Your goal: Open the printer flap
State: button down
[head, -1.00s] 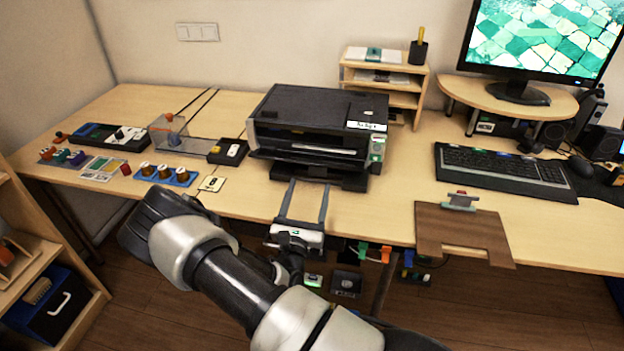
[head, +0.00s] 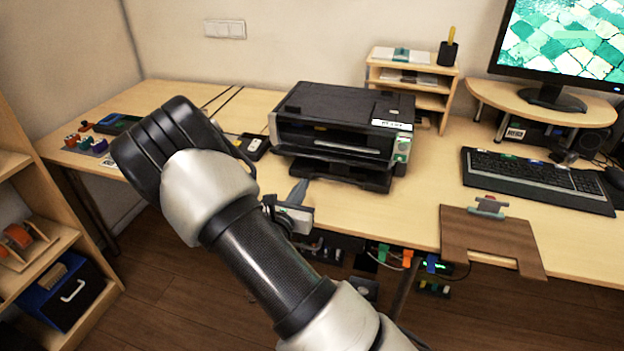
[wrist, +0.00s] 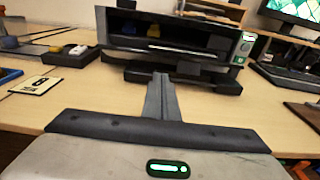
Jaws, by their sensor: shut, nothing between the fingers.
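The black printer (head: 345,104) stands on the desk, front towards me; it also shows in the wrist view (wrist: 120,25). Its front has a dark recess with a pale strip across it and a projecting lower tray (head: 335,175). I cannot clearly tell the flap's edge from the rest of the front. My gripper (head: 300,186) is shut and empty, near the desk's front edge, a little short of the printer. In the wrist view its fingertips (wrist: 160,76) lie together, pointing at the lower front. My forearm hides part of the desk's left side.
A keyboard (head: 535,178) and brown board (head: 490,240) are on the right. The desk before the printer is clear.

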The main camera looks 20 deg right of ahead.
aim_at(315, 158)
jog(key=b+x, duration=0.2)
jog(key=x, duration=0.8)
notch_tip(315, 158, up, 2)
jog(key=g+p, duration=0.1)
jog(key=p, duration=0.3)
jog(key=shift+w+r+y, duration=0.15)
jog(key=shift+r+y, duration=0.05)
jog(key=shift+y, duration=0.2)
jog(key=shift+w+d+r+p, duration=0.15)
jog(key=shift+r+p, duration=0.15)
